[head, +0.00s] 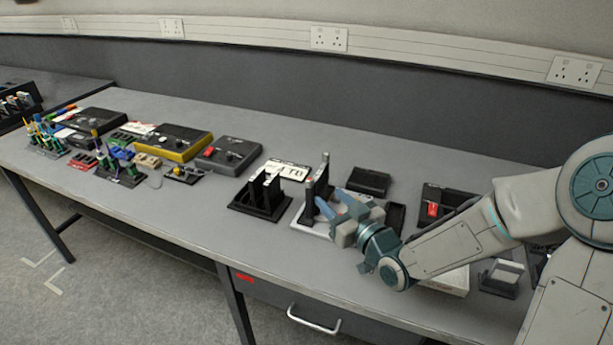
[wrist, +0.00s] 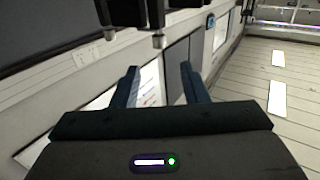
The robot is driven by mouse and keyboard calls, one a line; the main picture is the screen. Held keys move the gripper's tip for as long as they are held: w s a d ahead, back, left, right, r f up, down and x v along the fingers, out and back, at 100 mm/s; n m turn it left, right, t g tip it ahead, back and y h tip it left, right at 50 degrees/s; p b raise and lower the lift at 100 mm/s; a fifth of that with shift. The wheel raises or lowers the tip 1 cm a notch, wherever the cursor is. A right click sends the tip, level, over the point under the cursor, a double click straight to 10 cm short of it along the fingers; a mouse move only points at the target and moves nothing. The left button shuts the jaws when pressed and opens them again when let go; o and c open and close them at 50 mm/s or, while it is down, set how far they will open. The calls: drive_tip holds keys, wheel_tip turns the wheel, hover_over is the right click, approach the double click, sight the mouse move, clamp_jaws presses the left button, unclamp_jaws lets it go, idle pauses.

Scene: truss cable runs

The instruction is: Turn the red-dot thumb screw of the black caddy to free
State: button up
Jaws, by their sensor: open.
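A black caddy (head: 262,195) with upright slotted walls stands on a flat black base near the middle of the bench in the head view. No red dot or thumb screw can be made out on it. My gripper (head: 333,202) is to its right, beside a dark upright stand (head: 322,178) on a pale base. In the wrist view my gripper (wrist: 159,70) has its two blue fingers apart with nothing between them. A black part with short prongs (wrist: 155,15) enters at the top of that view, beyond the fingertips; I cannot tell which object it belongs to.
A white label card (head: 290,170) lies behind the caddy. Dark trays (head: 368,181) and a block with a red part (head: 433,210) are near my arm. Yellow-edged (head: 175,143) and grey boxes (head: 229,153) stand left. The bench front left of the caddy is clear.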

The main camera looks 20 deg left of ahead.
sight(312, 181)
drive_tip(key=x, duration=1.2)
drive_tip(key=shift+d+p, duration=0.1)
drive_tip(key=shift+p, duration=0.3)
clamp_jaws()
